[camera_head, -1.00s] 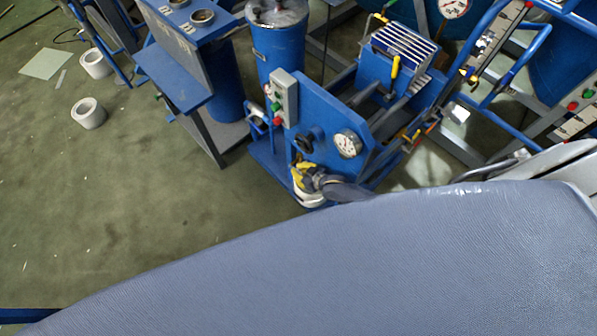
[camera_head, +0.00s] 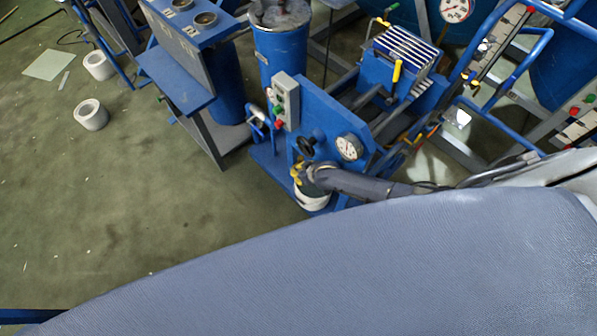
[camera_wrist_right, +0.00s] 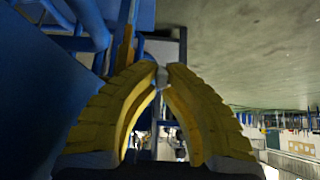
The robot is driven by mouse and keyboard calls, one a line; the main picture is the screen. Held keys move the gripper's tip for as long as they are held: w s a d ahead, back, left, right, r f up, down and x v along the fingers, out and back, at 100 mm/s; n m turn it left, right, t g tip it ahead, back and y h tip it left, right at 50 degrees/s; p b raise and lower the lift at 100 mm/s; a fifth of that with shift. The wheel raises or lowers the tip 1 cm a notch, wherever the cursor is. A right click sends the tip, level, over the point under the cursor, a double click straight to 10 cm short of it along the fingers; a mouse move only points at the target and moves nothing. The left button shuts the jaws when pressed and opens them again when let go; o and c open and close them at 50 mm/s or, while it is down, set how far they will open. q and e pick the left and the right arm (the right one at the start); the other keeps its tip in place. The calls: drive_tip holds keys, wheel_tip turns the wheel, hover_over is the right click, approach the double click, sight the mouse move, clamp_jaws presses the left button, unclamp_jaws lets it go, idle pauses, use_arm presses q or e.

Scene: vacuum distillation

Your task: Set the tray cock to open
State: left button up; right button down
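My right gripper (camera_head: 298,173) is at the front of the blue machine, below the black handwheel and above a white bucket (camera_head: 313,203). In the right wrist view my right gripper (camera_wrist_right: 162,72) shows two yellow ribbed fingers that arch together until their tips nearly meet. A small grey piece shows between the tips; I cannot tell whether it is gripped or part of the fingers. An orange-yellow bar (camera_wrist_right: 125,50) stands just beyond the left finger. I cannot make out the tray cock for certain; the gripper covers that spot in the head view. My left gripper is out of view.
The blue machine (camera_head: 325,125) carries a pressure gauge (camera_head: 349,147), a black handwheel (camera_head: 305,146) and a grey button box (camera_head: 286,100). A blue stand (camera_head: 172,82) is to its left.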

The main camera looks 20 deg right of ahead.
drive_tip(key=c, duration=1.5)
unclamp_jaws()
drive_tip(key=v, duration=0.7)
drive_tip(key=shift+r, duration=0.3)
drive_tip(key=shift+c, duration=0.3)
